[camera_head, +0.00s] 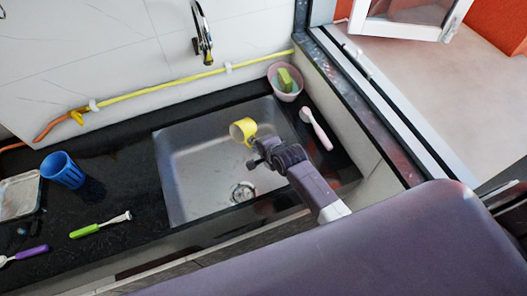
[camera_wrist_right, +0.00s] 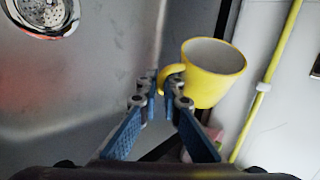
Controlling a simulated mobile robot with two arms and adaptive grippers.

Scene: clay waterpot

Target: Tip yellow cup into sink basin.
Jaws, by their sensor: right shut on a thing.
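The yellow cup (camera_head: 248,126) is held in the air over the steel sink basin (camera_head: 190,165), near its back right part. It is tilted, with its mouth facing left in the head view. My right gripper (camera_head: 257,156) is shut on the cup's handle. In the right wrist view the fingertips (camera_wrist_right: 163,84) close around the handle, and the cup (camera_wrist_right: 212,88) shows its pale inside, which looks empty. The drain (camera_head: 242,191) lies below in the basin. My left gripper is not in view.
A pink bowl (camera_head: 273,81) with a green sponge (camera_head: 286,78) and a pink brush (camera_head: 316,128) sit right of the basin. The faucet (camera_head: 203,42) hangs behind; a yellow hose (camera_head: 165,84) runs along the wall.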

